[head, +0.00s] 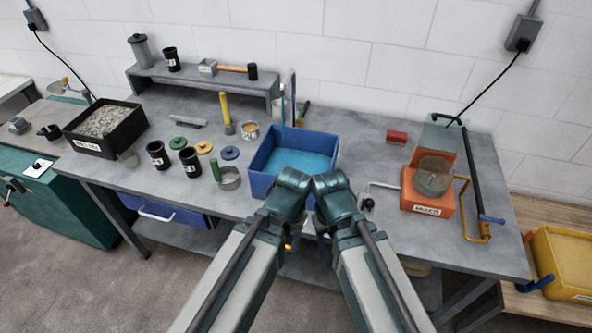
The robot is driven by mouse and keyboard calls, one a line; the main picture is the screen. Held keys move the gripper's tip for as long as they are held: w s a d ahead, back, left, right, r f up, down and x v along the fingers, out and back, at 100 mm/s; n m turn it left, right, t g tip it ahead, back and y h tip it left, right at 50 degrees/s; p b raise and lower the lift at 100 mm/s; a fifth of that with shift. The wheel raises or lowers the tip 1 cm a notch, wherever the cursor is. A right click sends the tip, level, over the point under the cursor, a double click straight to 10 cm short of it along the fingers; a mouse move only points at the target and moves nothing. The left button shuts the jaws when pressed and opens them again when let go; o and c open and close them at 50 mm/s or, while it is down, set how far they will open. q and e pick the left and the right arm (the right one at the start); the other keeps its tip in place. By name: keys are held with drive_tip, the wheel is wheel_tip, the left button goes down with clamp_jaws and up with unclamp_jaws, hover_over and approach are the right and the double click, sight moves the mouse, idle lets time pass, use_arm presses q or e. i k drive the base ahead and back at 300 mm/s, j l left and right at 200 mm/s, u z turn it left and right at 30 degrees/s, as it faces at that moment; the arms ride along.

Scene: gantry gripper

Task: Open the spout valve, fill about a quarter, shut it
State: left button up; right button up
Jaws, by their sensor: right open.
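A small tap-like fitting (66,84) with a yellowish part stands at the far left, behind the lower bench; it may be the spout, but its valve state is too small to tell. A blue tub (262,162) with a light blue fill sits mid-bench, a thin upright frame (291,98) behind it. Black labelled cups (157,154) and a clear beaker (129,158) stand left of the tub. My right gripper (323,232) hangs at the bench's front edge, open and apart from these objects. My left gripper (291,243) is mostly hidden by its arm.
A black bin of gravel (82,146) stands at the left. An orange mixer (428,198) with a clear bowl and a bent yellow-and-black bar (470,165) stand at the right. A raised shelf (190,76) lines the back. The bench left of the mixer is partly clear.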

sight(301, 111)
drive_tip(key=i+j+z, duration=0.15)
drive_tip(key=j, duration=0.45)
drive_tip(key=j+z, duration=0.15)
drive_tip(key=j, duration=0.45)
drive_tip(key=i+j+z, duration=0.15)
drive_tip(key=j, duration=0.3)
drive_tip(key=j+z, duration=0.15)
drive_tip(key=j, duration=0.3)
drive_tip(key=i+j+z, duration=0.15)
drive_tip(key=j, duration=0.35)
